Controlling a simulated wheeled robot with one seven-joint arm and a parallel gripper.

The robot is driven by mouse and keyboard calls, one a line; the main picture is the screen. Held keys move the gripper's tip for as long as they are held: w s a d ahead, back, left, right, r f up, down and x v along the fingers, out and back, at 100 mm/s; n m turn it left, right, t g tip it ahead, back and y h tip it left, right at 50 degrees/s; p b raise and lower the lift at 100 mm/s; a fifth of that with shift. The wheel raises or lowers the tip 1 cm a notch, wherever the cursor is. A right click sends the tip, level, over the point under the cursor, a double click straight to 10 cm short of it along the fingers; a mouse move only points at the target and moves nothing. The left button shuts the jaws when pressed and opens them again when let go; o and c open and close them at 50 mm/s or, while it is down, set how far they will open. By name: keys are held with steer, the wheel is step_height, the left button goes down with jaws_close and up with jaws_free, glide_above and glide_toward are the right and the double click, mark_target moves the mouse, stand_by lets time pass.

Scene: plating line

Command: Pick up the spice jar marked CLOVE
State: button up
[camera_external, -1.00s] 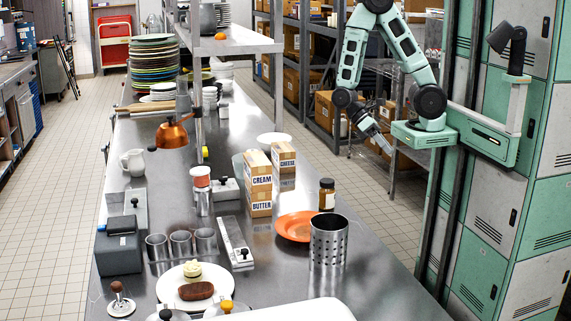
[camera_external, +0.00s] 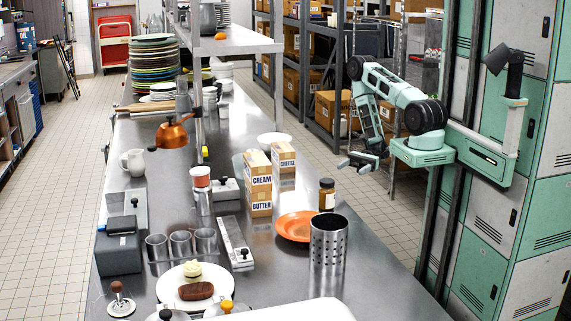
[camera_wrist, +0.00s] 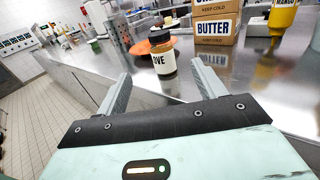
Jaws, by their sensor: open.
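The spice jar (camera_external: 326,194) is a small brown jar with a dark lid and a white label. It stands upright on the steel counter (camera_external: 345,215), behind the perforated steel cylinder and beside the orange plate. In the wrist view the jar (camera_wrist: 161,60) stands ahead, between the fingertips in the picture, and its label shows "OVE"; the first letters are cut from view. My gripper (camera_external: 350,162) is open and empty, off the counter's right edge and apart from the jar. Its two fingers also show in the wrist view (camera_wrist: 162,82).
An orange plate (camera_external: 293,226) and a perforated steel cylinder (camera_external: 328,245) stand near the jar. Cartons marked CREAM (camera_external: 258,170), BUTTER (camera_external: 260,205) and CHEESE (camera_external: 284,158) stand to its left. The counter right of the jar is clear.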

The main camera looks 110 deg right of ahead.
steer(key=p, duration=0.4)
glide_toward(330, 180)
steer(key=w, duration=0.1)
steer(key=w+a, duration=0.1)
steer(key=w+a+f, duration=0.1)
steer(key=shift+w, duration=0.35)
steer(key=p+x, duration=0.2)
steer(key=x, duration=0.2)
steer(key=shift+w+a, duration=0.15)
steer(key=shift+w, duration=0.05)
steer(key=shift+w+a+f, duration=0.1)
steer(key=shift+w+a, duration=0.1)
steer(key=shift+w, duration=0.1)
steer(key=c, duration=1.2)
